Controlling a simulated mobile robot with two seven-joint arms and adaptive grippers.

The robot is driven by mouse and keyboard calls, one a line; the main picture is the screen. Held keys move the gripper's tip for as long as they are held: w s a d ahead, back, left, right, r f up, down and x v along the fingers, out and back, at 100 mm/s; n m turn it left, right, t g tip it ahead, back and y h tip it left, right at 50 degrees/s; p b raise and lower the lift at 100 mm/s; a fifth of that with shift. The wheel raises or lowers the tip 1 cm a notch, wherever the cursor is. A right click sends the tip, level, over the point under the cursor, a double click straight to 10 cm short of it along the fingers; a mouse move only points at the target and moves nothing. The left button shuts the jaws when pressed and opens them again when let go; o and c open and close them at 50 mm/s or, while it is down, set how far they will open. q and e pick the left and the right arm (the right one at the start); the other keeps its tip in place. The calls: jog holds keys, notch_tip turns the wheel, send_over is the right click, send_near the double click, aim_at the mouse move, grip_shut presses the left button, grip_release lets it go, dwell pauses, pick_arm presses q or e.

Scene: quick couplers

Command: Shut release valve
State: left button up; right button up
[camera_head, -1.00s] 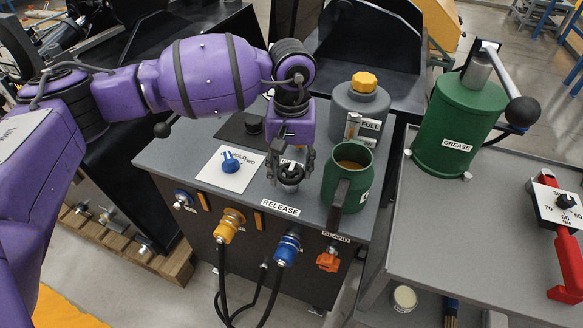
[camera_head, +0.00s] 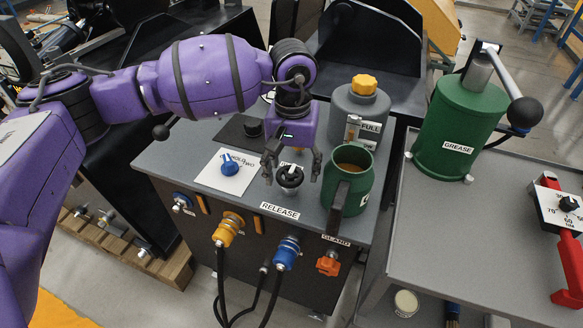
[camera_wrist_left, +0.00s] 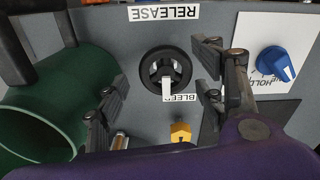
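The release valve (camera_head: 289,180) is a small black round knob with a white pointer, on the grey console top behind the RELEASE label (camera_head: 280,211). In the left wrist view the knob (camera_wrist_left: 153,72) shows its white pointer (camera_wrist_left: 168,88) turned toward the BLEED label (camera_wrist_left: 181,98), away from the RELEASE label. My left gripper (camera_head: 292,166) is open above the knob, with one finger on each side. In the left wrist view its spread fingers (camera_wrist_left: 160,76) stand clear of the knob and hold nothing. My right gripper is not in view.
A green jug (camera_head: 350,190) with brown liquid stands close to the right of the knob. A blue lever (camera_head: 232,165) on a white plate is to its left. A grey tank (camera_head: 345,105) with a yellow cap stands behind. Hoses hang from the console front.

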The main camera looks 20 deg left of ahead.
aim_at(292, 174)
pick_arm(q)
jog(key=shift+a, duration=0.15)
notch_tip(292, 174, up, 12)
dwell(0.6)
dwell(0.3)
